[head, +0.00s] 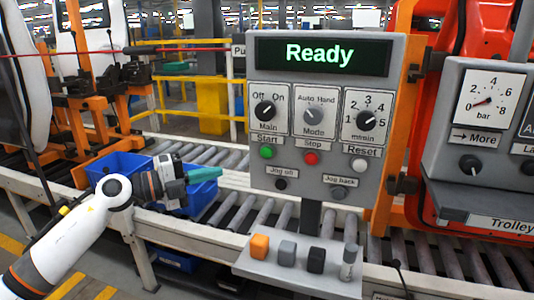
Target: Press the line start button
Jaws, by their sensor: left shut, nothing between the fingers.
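The green Start button (267,152) is on the left side of a grey control panel (258,200), under the Main knob (265,111). The panel's screen (323,55) reads "Ready" in green. My left gripper (219,173) is to the left of the panel, a little lower than the Start button. Its teal fingers are shut and empty, and they point right toward the panel. They look apart from the button, but the depth is hard to tell. My right gripper is not in view.
A ledge below holds small blocks (287,253). A blue bin (118,164) sits on the roller conveyor behind my gripper. A gauge panel (470,150) stands right.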

